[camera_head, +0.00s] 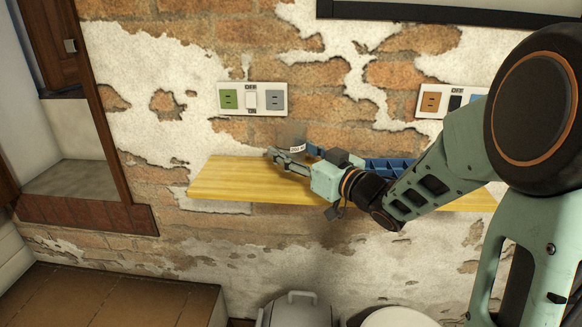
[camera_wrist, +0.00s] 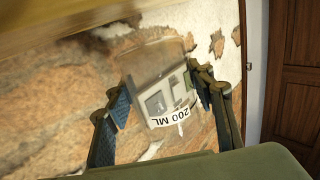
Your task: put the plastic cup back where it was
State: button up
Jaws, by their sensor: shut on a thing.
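The clear plastic cup (camera_head: 297,146) carries a white label reading "200 ML", which appears upside down in the wrist view (camera_wrist: 178,116). My gripper (camera_head: 291,153) is shut on the cup, with one finger on each side in the wrist view (camera_wrist: 160,90). The cup is over the left-middle part of the yellow wooden shelf (camera_head: 225,180). I cannot tell whether its base touches the shelf. Its lower part is hidden by my gripper in the head view. A wall socket shows through the clear cup in the wrist view.
A blue divided tray (camera_head: 388,164) stands on the shelf to the right, partly behind my arm. The shelf's left end is bare. Socket panels (camera_head: 252,99) are on the brick wall above. A grey lidded bin (camera_head: 297,312) and a white round object (camera_head: 400,318) stand below.

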jog(key=shift+f+b, duration=0.85)
jog(key=shift+f, duration=0.6)
jog(key=shift+f, duration=0.15)
jog(key=o, duration=1.3)
jog(key=shift+r, duration=0.25)
jog(key=p+v, duration=0.2)
jog(key=v, duration=1)
jog(key=shift+d+f, duration=0.1)
jog(key=shift+d, duration=0.1)
